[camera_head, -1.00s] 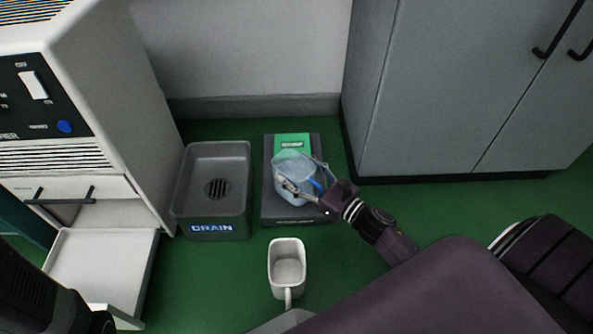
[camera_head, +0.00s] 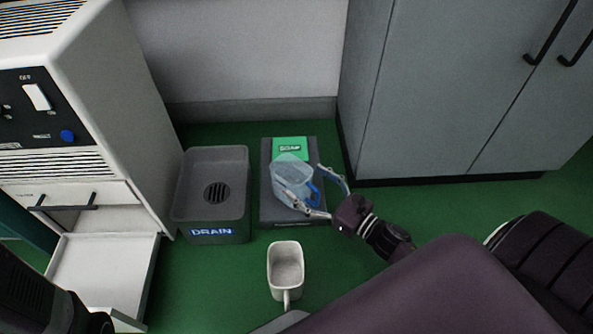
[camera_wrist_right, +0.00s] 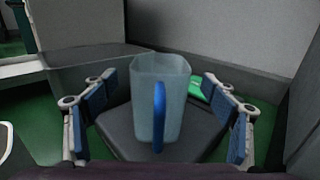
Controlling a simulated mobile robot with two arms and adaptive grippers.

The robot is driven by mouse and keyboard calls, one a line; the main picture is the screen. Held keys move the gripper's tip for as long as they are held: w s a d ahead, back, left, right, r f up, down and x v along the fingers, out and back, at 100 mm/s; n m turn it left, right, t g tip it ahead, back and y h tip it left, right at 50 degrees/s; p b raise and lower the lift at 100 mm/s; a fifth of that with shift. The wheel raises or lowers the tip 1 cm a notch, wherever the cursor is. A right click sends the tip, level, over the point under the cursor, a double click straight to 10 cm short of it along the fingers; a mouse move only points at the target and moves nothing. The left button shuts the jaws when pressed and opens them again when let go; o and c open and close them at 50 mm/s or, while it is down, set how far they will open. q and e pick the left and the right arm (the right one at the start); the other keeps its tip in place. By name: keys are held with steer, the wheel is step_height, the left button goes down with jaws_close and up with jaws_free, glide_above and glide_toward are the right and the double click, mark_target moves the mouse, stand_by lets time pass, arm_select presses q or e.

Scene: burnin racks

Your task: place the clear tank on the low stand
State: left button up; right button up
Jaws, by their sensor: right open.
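The clear tank (camera_head: 288,174), a see-through jug with a blue handle, stands upright on the dark low stand (camera_head: 268,213), in front of its green label plate. In the right wrist view the tank (camera_wrist_right: 172,90) stands between the spread fingers with its blue handle facing me, on the stand (camera_wrist_right: 118,128). My right gripper (camera_head: 331,192) is open, its fingers apart from the tank on the near right side; its fingers also show in the right wrist view (camera_wrist_right: 160,112). My left gripper is not in view; only a dark part of my left arm shows at lower left.
A grey drain basin (camera_head: 240,187) stands just left of the stand. A white scoop-like container with a handle (camera_head: 286,287) sits on the green floor in front. A white machine (camera_head: 150,110) with an open tray (camera_head: 105,262) is at left, a grey cabinet (camera_head: 440,90) at right.

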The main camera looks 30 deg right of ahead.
steer(key=p+v, duration=0.1)
steer(key=v, duration=0.6)
steer(key=shift+p, duration=0.4)
